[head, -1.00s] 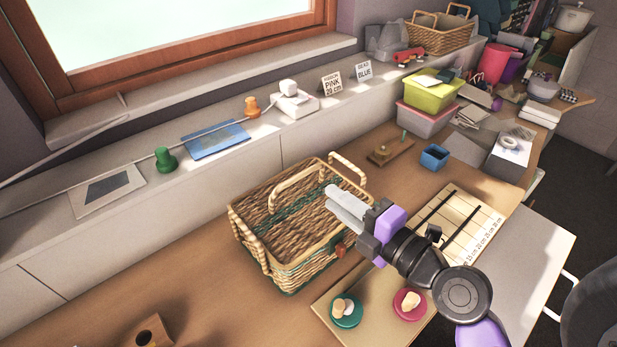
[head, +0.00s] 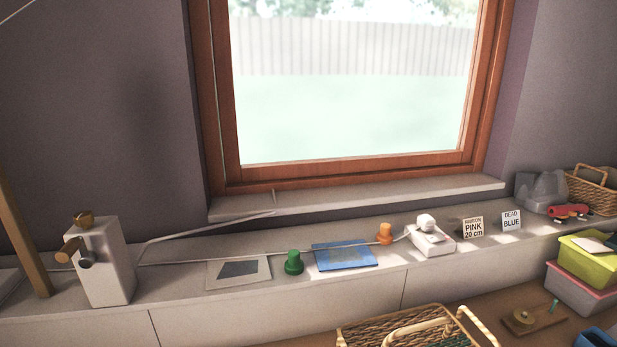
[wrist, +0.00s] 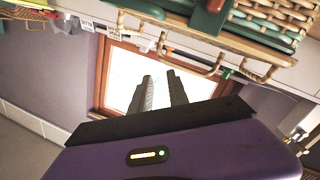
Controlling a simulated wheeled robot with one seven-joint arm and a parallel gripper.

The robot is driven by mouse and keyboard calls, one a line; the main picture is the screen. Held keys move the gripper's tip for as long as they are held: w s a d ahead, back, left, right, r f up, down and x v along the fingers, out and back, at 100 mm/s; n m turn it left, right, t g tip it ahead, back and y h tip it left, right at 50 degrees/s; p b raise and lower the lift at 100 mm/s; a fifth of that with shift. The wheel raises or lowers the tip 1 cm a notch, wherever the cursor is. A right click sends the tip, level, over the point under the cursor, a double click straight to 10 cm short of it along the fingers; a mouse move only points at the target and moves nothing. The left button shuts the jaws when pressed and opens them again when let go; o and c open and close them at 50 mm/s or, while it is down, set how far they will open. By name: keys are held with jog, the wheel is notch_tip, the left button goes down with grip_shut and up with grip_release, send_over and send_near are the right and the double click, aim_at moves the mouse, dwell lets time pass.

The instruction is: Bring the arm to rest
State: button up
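My gripper (wrist: 160,92) shows in the wrist view with two grey fingers. A narrow gap with bright window behind lies between them, and nothing is held. The arm and gripper are out of the head view. The wicker basket (wrist: 268,32) with green trim hangs upside down along the top of the wrist view, apart from the fingers. In the head view only the basket's rim and handles (head: 400,328) show at the bottom edge.
The sill carries a green spool (head: 293,262), a blue card (head: 344,256), an orange spool (head: 385,233), a white device (head: 430,240) and PINK and BLUE signs (head: 473,228). A white block with knobs (head: 102,262) stands left. Stacked bins (head: 585,267) are at right.

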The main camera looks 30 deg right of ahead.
jog(key=s+a+f+y+p, duration=0.1)
jog(key=s+a+y, duration=0.3)
jog(key=a, duration=0.5)
jog(key=s+a+f+y+p, duration=0.1)
jog(key=s+a+f+y, duration=0.2)
jog(key=s+a, duration=0.4)
jog(key=a+y, duration=0.1)
jog(key=a, duration=0.2)
jog(key=shift+g+y, duration=0.3)
